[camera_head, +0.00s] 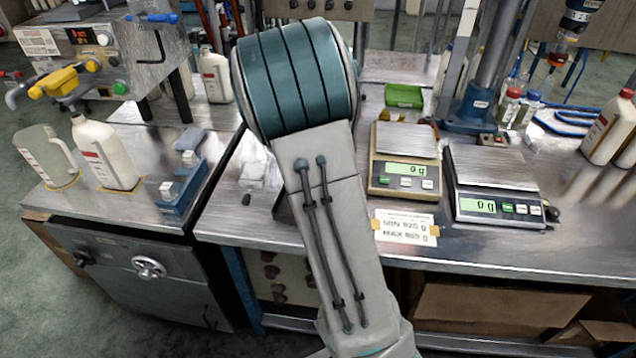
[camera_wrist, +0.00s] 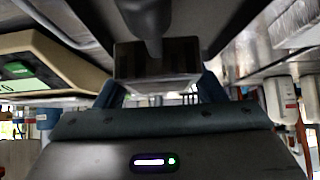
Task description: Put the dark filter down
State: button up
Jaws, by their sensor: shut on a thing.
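In the wrist view, my gripper (camera_wrist: 160,92) has a bluish finger on each side of a dark, boxy piece with a stem, which I take to be the dark filter (camera_wrist: 155,62). My gripper is shut on it. I cannot tell from this view whether the filter touches the table. In the head view my arm hides both my gripper and the filter. The blue tray (camera_head: 186,199) stands on the left bench with small pale blocks on and behind it.
Two scales (camera_head: 405,186) (camera_head: 492,207) stand on the metal table right of my arm; the left one also shows in the wrist view (camera_wrist: 48,68). A paper label (camera_head: 405,227) lies in front. A clear item (camera_head: 262,177) lies left of my arm. White bottles (camera_head: 103,153) stand on the left bench.

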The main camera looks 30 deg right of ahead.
jog(key=shift+w+d+f, duration=0.1)
jog(key=shift+w+f, duration=0.1)
jog(key=shift+f+b, duration=0.75)
jog(key=shift+f, duration=1.1)
jog(key=shift+f, duration=0.2)
jog(key=o, duration=1.1)
jog(key=shift+o, duration=0.2)
